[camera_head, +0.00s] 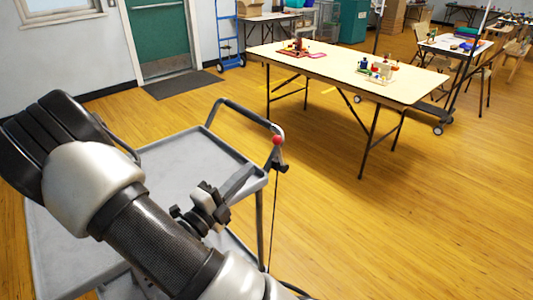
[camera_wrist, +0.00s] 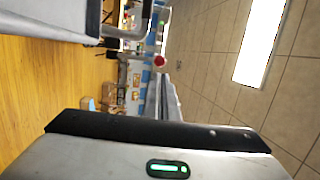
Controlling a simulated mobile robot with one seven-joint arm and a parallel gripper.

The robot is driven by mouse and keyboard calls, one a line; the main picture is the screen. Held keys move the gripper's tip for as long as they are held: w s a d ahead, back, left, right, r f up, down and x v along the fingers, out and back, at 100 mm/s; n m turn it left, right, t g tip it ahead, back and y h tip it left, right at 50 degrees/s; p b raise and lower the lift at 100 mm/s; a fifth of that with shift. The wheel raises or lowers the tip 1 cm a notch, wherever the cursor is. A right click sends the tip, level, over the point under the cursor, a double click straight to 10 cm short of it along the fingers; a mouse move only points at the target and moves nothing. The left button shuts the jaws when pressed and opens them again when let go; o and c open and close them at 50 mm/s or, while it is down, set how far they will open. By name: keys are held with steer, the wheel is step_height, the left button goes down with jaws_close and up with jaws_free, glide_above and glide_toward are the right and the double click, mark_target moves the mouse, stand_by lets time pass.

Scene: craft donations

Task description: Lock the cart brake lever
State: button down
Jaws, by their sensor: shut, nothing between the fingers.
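The grey cart (camera_head: 185,158) stands at the left, with a black push handle (camera_head: 240,113) at its far end. The brake lever (camera_head: 277,140), with a round red knob, is at the handle's right end, and a dark cable hangs below it. The red knob also shows in the wrist view (camera_wrist: 160,62), just beyond my fingertips. My gripper (camera_head: 250,172) is shut and empty over the cart's right edge, a little short of the lever. Its shut fingers (camera_wrist: 165,80) point toward the knob; I cannot tell a small gap from contact. The lever's base is partly hidden.
A long folding table (camera_head: 340,72) with craft items stands beyond the cart. A blue hand truck (camera_head: 229,40) and a green door (camera_head: 158,35) are at the back wall. A dark mat (camera_head: 183,84) lies before the door. The wooden floor at right is clear.

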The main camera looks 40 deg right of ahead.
mark_target(274, 142)
steer(key=b+x, duration=0.2)
steer(key=x, duration=0.7)
steer(key=shift+d+r, duration=0.1)
steer(key=shift+d, duration=0.2)
steer(key=shift+r, duration=0.15)
